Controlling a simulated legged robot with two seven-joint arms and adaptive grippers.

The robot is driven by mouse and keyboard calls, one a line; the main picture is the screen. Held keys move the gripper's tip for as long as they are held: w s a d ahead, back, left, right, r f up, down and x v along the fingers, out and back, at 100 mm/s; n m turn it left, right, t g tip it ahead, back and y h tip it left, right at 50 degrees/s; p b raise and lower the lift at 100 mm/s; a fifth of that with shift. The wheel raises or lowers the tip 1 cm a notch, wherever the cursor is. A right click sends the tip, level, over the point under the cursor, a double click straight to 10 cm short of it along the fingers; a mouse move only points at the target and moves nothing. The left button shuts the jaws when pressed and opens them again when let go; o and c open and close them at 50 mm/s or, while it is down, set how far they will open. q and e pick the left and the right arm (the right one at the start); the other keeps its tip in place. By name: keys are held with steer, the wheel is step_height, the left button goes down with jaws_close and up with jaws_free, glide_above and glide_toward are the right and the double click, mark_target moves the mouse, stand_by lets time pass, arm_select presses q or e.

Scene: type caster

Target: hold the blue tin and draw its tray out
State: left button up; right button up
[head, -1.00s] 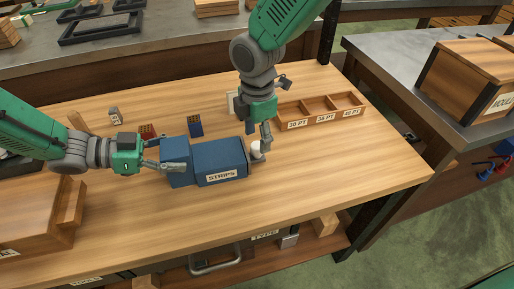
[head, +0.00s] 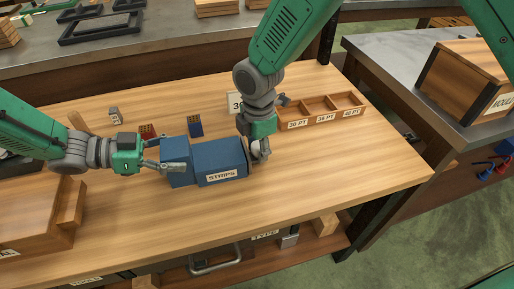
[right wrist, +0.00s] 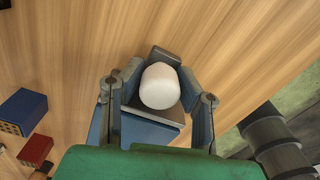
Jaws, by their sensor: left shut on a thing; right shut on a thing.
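The blue tin (head: 221,162) lies on the wooden bench, with a "STRIPS" label on its front side. My left gripper (head: 166,166) is shut on the tin's left end. A white knob (right wrist: 160,87) stands on the grey end piece (right wrist: 158,113) at the tin's right end. My right gripper (head: 259,154) is at that end, its fingers on either side of the knob and shut on it. The right wrist view shows my right gripper (right wrist: 158,105) around the knob. The fingers partly hide the knob in the head view. I see no clear gap between tray and tin.
A wooden divided box (head: 320,109) with point-size labels stands behind right. A wooden case (head: 35,215) is at left. The bench front right is clear.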

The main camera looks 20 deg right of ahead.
steer(key=d, duration=0.9)
steer(key=shift+s, duration=0.1)
steer(key=shift+a, duration=0.1)
steer(key=o, duration=1.1)
step_height(320, 180, up, 12)
steer(key=shift+a+f, duration=0.1)
